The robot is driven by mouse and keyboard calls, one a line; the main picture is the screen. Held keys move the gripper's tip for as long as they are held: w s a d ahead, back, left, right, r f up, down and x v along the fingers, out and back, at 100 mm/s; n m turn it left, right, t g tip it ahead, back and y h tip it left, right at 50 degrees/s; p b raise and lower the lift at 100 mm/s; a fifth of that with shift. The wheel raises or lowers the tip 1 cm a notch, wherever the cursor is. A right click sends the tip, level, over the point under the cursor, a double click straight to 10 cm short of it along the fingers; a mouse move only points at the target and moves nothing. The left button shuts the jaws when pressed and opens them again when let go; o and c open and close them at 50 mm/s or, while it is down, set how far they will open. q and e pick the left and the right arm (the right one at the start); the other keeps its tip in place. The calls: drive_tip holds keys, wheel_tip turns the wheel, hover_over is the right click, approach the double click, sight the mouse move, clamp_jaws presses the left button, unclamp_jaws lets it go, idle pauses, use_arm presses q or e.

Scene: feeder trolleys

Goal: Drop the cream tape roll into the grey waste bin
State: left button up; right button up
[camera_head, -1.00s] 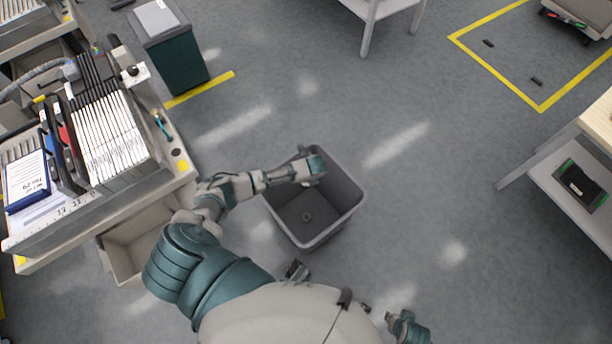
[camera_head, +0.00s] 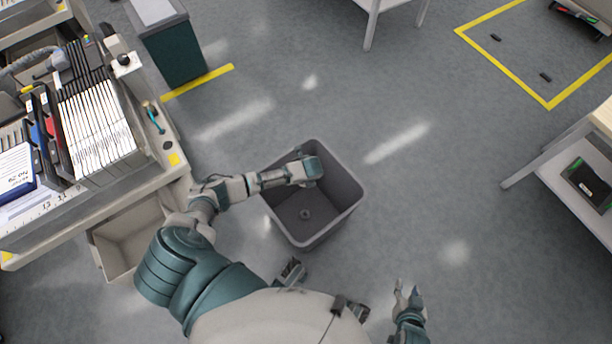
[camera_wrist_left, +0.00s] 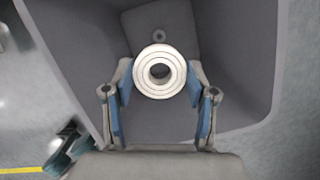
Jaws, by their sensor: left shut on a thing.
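The cream tape roll (camera_wrist_left: 160,72) sits between the blue-padded fingers of my left gripper (camera_wrist_left: 161,100) in the left wrist view, and the gripper is shut on it. The grey waste bin (camera_head: 346,205) stands open on the floor. My left gripper (camera_head: 312,168) is over the bin's opening in the head view, where the roll is hidden. The bin's inner wall also shows in the wrist view (camera_wrist_left: 235,60). A small dark round spot is on the bin's floor. My right gripper (camera_head: 408,288) is open and empty, low and to the right of the bin.
A trolley (camera_head: 160,185) with files and folders stands at the left, with an open beige box (camera_head: 125,240) beneath. A dark green bin (camera_head: 175,55) is behind it. A shelf unit (camera_head: 560,185) stands at the right. The floor right of the grey bin is clear.

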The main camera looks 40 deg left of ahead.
use_arm(q)
drive_tip(key=shift+a+f+b, duration=0.35)
drive_tip(key=shift+f, duration=0.3)
drive_tip(key=shift+d+r, duration=0.1)
use_arm(e)
drive_tip(key=w, duration=0.1)
drive_tip(key=w+a+r+t, duration=0.1)
drive_tip(key=t, duration=0.1)
drive_tip(key=shift+w+a+r, duration=0.3)
drive_tip(key=shift+w+r, duration=0.1)
use_arm(q)
drive_tip(key=shift+d, duration=0.1)
use_arm(e)
drive_tip(key=shift+d, duration=0.1)
use_arm(q)
drive_tip(key=o, duration=1)
use_arm(e)
drive_tip(key=shift+f+y, duration=0.1)
drive_tip(key=shift+y, duration=0.2)
use_arm(q)
drive_tip(key=shift+r, duration=0.1)
drive_tip(key=v, duration=1.1)
drive_tip(key=shift+r, duration=0.3)
